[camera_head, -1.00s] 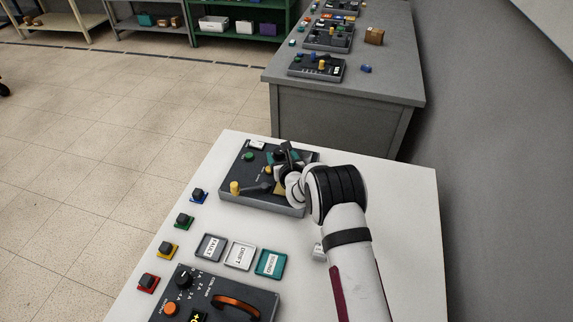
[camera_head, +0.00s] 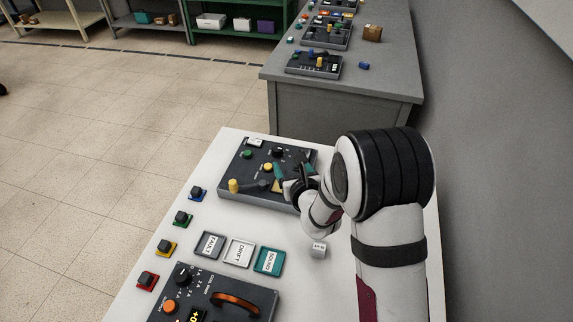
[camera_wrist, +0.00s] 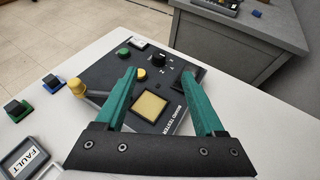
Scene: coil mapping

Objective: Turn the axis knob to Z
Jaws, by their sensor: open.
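The dark panel (camera_head: 228,178) lies at the far part of the white table. Its black axis knob (camera_head: 278,152) stands near the panel's far edge, and it also shows in the wrist view (camera_wrist: 158,60) with small white marks around it. I cannot read clearly which mark it points to. My gripper (camera_head: 293,167) has green fingers and is over the right side of the panel. In the wrist view, its fingers (camera_wrist: 158,78) are apart with nothing between them. The knob appears beyond the fingertips, apart from them.
The panel also bears a green button (camera_wrist: 123,52), a yellow button (camera_wrist: 140,74), a yellow-topped lever (camera_wrist: 76,87) and a yellow square (camera_wrist: 148,106). Labelled trays (camera_head: 239,253) and coloured blocks (camera_head: 182,218) lie nearer. A second panel (camera_head: 235,298) is at the front.

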